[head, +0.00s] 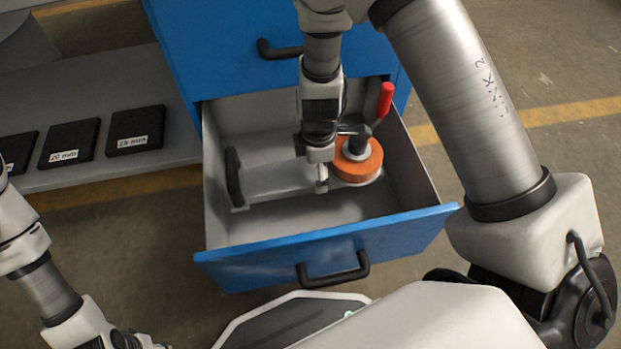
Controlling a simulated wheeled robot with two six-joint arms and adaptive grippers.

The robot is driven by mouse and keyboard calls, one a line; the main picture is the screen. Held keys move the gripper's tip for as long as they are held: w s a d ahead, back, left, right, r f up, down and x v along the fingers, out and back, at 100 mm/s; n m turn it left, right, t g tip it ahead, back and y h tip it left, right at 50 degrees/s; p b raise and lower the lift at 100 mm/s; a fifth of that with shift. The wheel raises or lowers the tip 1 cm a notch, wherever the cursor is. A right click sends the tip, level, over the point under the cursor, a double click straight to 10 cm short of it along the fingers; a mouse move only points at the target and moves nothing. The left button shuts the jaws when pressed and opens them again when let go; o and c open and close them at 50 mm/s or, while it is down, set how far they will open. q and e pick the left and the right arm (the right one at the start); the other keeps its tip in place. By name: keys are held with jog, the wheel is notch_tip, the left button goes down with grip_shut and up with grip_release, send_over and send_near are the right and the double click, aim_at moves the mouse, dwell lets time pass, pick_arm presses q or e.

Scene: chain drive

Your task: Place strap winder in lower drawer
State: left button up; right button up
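The strap winder has an orange disc (366,166), a red upright crank grip, a grey bar and a black handle at its left end. It is within the walls of the open lower drawer (330,243), lying across it. I cannot tell whether it touches the drawer floor. My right gripper (321,181) points down at the winder's bar, just left of the disc. Its fingers are small and overlap the bar, so whether they are closed on it is unclear. My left gripper (128,341) is at the bottom left edge, partly cut off, away from the drawer.
The blue cabinet (215,45) has a shut upper drawer with a black handle (279,50) above the open one. A grey shelf (178,148) at left carries several black labelled blocks (135,131). Floor is clear to the right.

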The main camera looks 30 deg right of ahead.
aim_at(316, 195)
notch_tip(316, 195, down, 8)
jog(key=b, duration=0.4)
jog(key=shift+f, duration=0.15)
jog(key=o, duration=1.7)
jog(key=shift+r+p, duration=0.3)
jog(key=shift+r, duration=0.2)
notch_tip(316, 195, up, 11)
jog(key=p, duration=0.6)
jog(key=shift+r, duration=0.15)
